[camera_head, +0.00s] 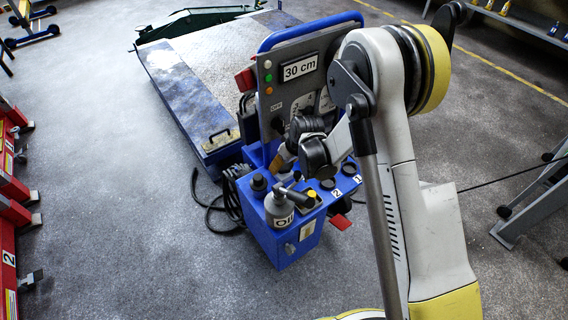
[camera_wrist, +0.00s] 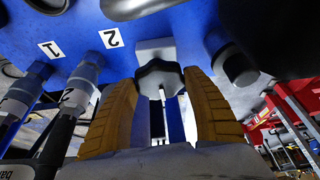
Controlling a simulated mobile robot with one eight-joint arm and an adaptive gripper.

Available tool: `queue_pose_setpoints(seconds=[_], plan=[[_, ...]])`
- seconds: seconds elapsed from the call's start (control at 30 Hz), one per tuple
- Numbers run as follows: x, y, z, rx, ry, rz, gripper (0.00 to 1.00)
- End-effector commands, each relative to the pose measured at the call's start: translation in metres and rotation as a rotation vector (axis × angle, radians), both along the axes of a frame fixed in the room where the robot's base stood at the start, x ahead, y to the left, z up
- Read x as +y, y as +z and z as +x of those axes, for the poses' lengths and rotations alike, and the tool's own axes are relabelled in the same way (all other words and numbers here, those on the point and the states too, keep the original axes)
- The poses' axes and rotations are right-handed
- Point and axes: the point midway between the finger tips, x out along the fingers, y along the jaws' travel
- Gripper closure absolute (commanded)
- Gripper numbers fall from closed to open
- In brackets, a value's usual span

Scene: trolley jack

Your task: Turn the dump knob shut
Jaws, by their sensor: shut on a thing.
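The dump knob (camera_wrist: 160,76) is a dark lobed knob under a light grey block on the blue unit, in the wrist view near the label 2. My gripper (camera_wrist: 163,98) has its two yellow ribbed fingers on either side of the knob and is shut on it. In the head view my gripper (camera_head: 284,160) is low in front of the grey panel, mostly behind my own wrist, and the knob is hidden there. How far the knob is turned cannot be told.
The blue pump unit (camera_head: 266,240) carries an oil bottle (camera_head: 279,208) and a grey panel with a 30 cm display (camera_head: 300,67). Sockets labelled 1 and 2 are close beside my gripper. A lift platform (camera_head: 185,85) stands behind. Open floor is at left.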

Motion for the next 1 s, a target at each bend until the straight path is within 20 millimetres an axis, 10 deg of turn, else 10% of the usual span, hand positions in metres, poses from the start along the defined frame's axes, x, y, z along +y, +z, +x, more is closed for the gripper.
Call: queue_pose_setpoints(seconds=[0.67, 0.7, 0.73, 1.0], plan=[[0.0004, -0.0002, -0.0005, 0.001, -0.075, 0.000, 0.71], [0.0004, -0.0002, -0.0005, 0.001, -0.075, 0.000, 0.32], [0.0004, -0.0002, -0.0005, 0.001, -0.075, 0.000, 0.22], [0.0003, 0.0000, -0.0004, 0.000, -0.074, 0.000, 0.18]])
